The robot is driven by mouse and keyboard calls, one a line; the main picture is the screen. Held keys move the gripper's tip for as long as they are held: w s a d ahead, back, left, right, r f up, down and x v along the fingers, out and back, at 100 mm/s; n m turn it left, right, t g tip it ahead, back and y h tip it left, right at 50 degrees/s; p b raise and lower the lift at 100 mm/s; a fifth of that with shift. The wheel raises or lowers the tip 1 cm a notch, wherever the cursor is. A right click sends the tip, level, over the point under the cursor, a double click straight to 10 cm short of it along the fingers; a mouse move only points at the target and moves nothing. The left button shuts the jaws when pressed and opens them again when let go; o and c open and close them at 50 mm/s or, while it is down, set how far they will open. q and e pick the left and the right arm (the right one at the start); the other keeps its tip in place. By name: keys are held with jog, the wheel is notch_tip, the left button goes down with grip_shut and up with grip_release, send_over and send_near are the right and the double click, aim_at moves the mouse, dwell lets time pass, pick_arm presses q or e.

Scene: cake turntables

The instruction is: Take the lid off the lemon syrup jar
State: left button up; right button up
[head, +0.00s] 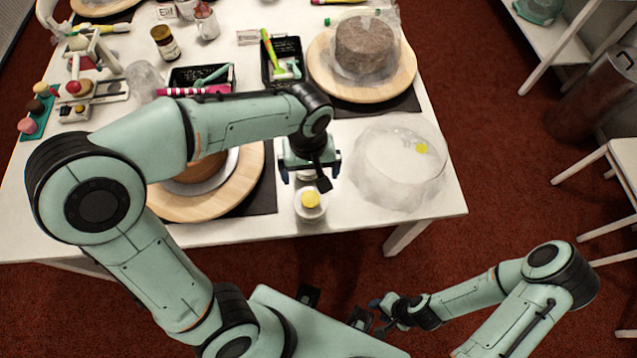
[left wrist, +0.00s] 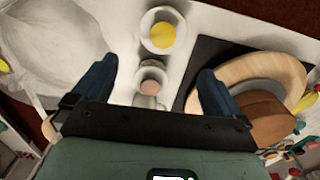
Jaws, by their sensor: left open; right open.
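A small pale round jar with a yellow disc on top (head: 310,199) stands near the table's front edge; it also shows in the left wrist view (left wrist: 161,34). I cannot tell whether the yellow is a lid marking or the contents. A second small jar with a pinkish-brown top (left wrist: 151,82) stands beside it, mostly hidden under my left gripper in the head view. My left gripper (head: 309,172) is open and empty, pointing down, with the second jar between its fingers (left wrist: 155,82) in the wrist picture. My right gripper (head: 368,311) is open and empty, low in front of the table.
A clear plastic-like cover (head: 385,175) lies right of the jars. A wooden turntable (head: 247,180) with a brown cake stands left, partly behind my arm. Another wooden turntable (head: 400,87) bears a covered cake at the back right. Black trays (head: 268,72) with tools stand behind.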

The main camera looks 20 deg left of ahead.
pick_arm(q)
send_over(310, 199)
notch_tip(310, 199, down, 7)
jog(key=shift+f+b, duration=0.1)
jog(key=shift+b, duration=0.35)
jog(key=shift+w+f, duration=0.2)
jog(key=shift+f, duration=0.3)
notch_tip(310, 199, down, 5)
jog(key=shift+s, duration=0.15)
jog(key=c, duration=0.7)
pick_arm(e)
jog(key=shift+s+f, duration=0.65)
jog(key=shift+f, duration=0.2)
